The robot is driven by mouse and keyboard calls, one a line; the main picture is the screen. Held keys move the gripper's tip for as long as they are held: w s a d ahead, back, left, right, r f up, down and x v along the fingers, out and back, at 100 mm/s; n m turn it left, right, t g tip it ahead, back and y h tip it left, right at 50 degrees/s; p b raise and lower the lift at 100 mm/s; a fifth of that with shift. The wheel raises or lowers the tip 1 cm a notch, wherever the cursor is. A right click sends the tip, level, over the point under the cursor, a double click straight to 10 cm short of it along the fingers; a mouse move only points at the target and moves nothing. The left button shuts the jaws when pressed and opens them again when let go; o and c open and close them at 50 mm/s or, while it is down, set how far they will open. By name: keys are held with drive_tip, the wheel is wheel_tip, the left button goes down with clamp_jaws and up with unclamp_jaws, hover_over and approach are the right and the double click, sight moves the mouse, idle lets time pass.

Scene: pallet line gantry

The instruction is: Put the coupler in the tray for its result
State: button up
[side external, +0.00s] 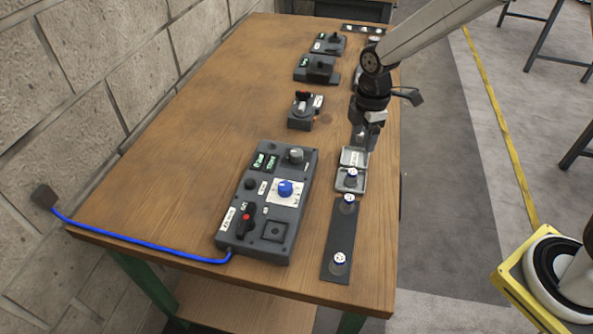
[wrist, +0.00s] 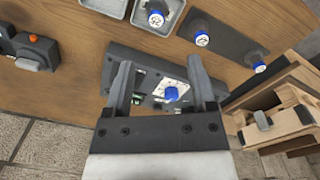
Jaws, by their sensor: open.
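My gripper (side external: 362,140) is open and empty, low over the table's right side, just beyond two pale trays. In the wrist view its fingers (wrist: 160,75) stand apart with nothing between them. The far tray (side external: 355,150) looks empty. The near tray (side external: 341,187) holds a blue-and-white coupler (side external: 352,175), also in the wrist view (wrist: 154,18). Two more couplers stand on a dark strip (side external: 341,231), one at its far end (side external: 348,204) and one near its front (side external: 340,260). A dark test box (side external: 252,219) carries a blue-topped piece (side external: 285,188) on a white plate; I cannot tell whether it is a coupler or knob.
The box has small green displays (side external: 264,161), a grey knob (side external: 296,155), a red-marked lever (side external: 245,219) and a square recess (side external: 275,231). A blue cable (side external: 140,250) runs along the front left. Several dark devices (side external: 316,69) stand farther back. The table's left side is clear.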

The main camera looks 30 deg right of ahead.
drive_tip(key=s+d+r+m+t, duration=0.1)
drive_tip(key=s+d+m, duration=0.1)
drive_tip(key=s+m, duration=0.5)
drive_tip(key=s+d+r+m+t, duration=0.1)
drive_tip(key=s+d+m, duration=0.1)
drive_tip(key=s+m, duration=0.6)
drive_tip(key=shift+d, duration=0.25)
drive_tip(key=shift+r, duration=0.1)
idle(0.5)
